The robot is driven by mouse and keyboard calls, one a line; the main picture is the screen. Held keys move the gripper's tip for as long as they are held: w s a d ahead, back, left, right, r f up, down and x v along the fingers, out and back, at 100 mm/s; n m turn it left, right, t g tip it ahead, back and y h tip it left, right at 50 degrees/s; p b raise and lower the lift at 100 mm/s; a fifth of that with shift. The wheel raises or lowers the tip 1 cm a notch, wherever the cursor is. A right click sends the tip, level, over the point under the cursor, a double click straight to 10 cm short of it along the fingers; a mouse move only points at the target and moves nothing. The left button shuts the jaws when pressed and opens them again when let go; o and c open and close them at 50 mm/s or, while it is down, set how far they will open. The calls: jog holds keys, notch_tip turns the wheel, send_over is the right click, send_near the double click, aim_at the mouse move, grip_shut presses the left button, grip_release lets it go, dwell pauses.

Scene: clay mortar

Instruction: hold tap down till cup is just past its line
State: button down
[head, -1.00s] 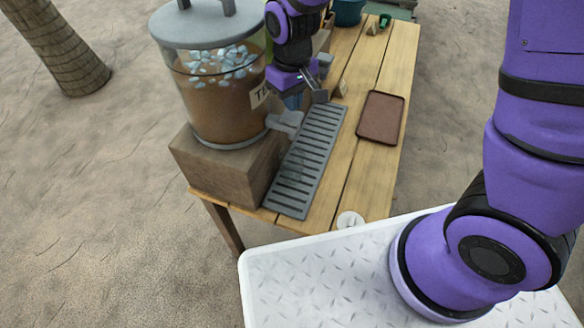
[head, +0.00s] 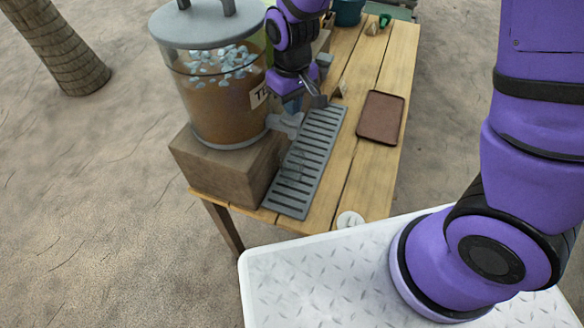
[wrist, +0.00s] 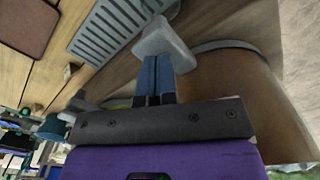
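The drinks dispenser (head: 222,105), a clear drum of brown drink with ice on top, stands on a wooden block at the table's left. Its pale grey tap (head: 284,124) sticks out over the drip tray (head: 308,160). A faint see-through shape, seemingly the cup (head: 293,165), stands on the tray under the tap; its line and fill level cannot be made out. My gripper (wrist: 156,58) has its blue fingers together with no object seen between them. In the wrist view their tips are at the grey tap (wrist: 165,42); whether they touch or press it is unclear.
A brown tray (head: 380,118) lies on the table to the right. A small white round thing (head: 350,220) is at the near edge. A teal pot (head: 348,12) stands at the far end. The wooden block (head: 225,170) bounds the drip tray on the left.

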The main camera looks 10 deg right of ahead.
jog(key=shift+f, duration=0.95)
dwell(2.4)
jog(key=shift+r, duration=0.1)
dwell(3.9)
jog(key=shift+r, duration=3.45)
